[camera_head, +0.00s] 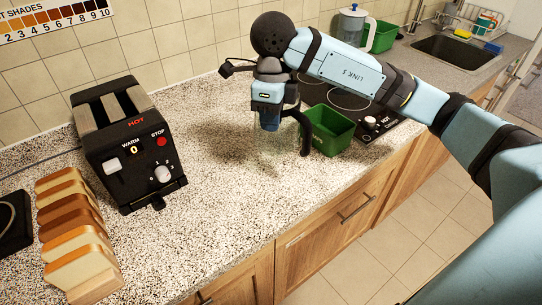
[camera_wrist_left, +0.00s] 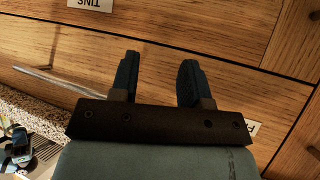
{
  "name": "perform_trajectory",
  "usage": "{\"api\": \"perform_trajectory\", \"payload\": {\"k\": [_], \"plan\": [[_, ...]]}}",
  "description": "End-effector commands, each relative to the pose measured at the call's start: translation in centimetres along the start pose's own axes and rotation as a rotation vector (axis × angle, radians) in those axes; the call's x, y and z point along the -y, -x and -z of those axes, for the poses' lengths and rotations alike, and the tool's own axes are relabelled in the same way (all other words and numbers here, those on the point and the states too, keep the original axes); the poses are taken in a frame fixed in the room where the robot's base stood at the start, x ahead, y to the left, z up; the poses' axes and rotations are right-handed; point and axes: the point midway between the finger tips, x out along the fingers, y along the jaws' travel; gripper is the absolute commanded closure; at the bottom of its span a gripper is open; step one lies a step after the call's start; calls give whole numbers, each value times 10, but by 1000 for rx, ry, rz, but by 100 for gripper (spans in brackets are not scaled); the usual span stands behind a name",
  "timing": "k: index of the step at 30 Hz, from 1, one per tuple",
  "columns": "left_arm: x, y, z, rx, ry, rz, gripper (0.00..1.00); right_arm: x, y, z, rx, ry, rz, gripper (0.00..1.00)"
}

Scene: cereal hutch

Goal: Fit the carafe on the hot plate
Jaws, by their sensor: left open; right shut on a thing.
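The carafe (camera_head: 269,147) looks like clear glass with a curved black handle on its right side. It is upright over the speckled counter; whether its base touches the counter is hard to tell. My right gripper (camera_head: 269,124) points down from above and is shut on the carafe, hiding its upper part. A black cooktop (camera_head: 343,92) with ring markings and a knob lies behind and to the right, partly covered by my right arm. My left gripper (camera_wrist_left: 158,65) is open and empty in front of wooden drawers.
A green bin (camera_head: 329,131) stands just right of the carafe, near the cooktop. A black toaster (camera_head: 130,145) and a rack of bread slices (camera_head: 76,235) are at left. A black object (camera_head: 14,222) sits at the left edge. The front middle counter is clear.

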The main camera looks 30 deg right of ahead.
Motion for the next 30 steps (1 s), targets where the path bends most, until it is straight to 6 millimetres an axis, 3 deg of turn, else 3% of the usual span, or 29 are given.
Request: {"api": "perform_trajectory", "payload": {"k": [1, 6, 14, 21, 30], "plan": [[0, 0, 0, 0, 1, 0, 57, 1, -15, 1, -4, -1, -2, 100], [0, 0, 0, 0, 0, 0, 57, 3, -48, 0, -1, 1, -1, 100], [2, 0, 0, 1, -7, 1, 57, 5, -68, 0, 0, 1, 0, 100], [5, 0, 0, 2, -14, 2, 57, 7, -102, 0, -1, 0, -1, 100], [4, -1, -1, 1, -10, 2, 57, 8, -105, 0, 1, 2, 0, 100]]}}
